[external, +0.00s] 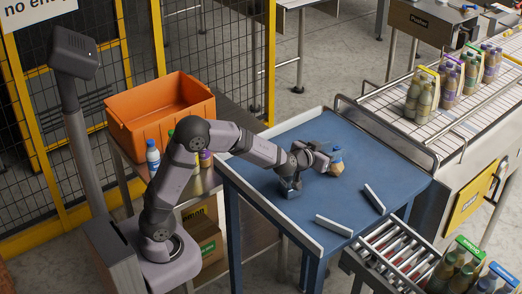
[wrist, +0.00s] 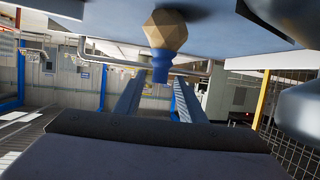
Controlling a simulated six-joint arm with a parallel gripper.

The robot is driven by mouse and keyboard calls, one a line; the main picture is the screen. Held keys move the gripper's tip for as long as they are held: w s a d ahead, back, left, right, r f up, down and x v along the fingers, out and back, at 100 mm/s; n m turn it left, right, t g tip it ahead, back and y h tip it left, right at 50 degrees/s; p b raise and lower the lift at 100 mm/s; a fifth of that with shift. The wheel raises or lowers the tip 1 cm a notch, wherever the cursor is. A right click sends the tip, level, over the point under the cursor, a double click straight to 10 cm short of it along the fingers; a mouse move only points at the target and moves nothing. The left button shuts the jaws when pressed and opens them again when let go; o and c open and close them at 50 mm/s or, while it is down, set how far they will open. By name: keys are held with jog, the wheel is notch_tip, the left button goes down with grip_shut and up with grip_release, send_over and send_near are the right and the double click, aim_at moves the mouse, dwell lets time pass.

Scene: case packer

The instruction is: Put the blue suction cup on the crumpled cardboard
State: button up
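The crumpled cardboard (external: 337,169) is a tan faceted lump on the blue table, right of my gripper (external: 322,160). The blue suction cup (external: 336,153) is on top of it and appears to touch it. The wrist view looks upside down. There the tan cardboard (wrist: 165,30) is against the table surface at the top, and the blue cup (wrist: 161,66) is on its other end. My gripper (wrist: 158,82) points sideways, with its two fingers apart and nothing clearly held between them. The cup shows just beyond the fingertips.
The blue table (external: 270,183) has a raised rim and is otherwise mostly clear. Two light guide bars (external: 374,199) stand near its front right. An orange crate (external: 155,125) and several bottles are at left. A conveyor (external: 385,95) with bottle packs runs behind; a roller track (external: 395,255) is in front.

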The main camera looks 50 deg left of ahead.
jog(key=shift+r, duration=0.15)
jog(key=shift+s+r, duration=0.1)
jog(key=v, duration=1.1)
jog(key=shift+s, duration=0.4)
jog(key=shift+r, duration=0.1)
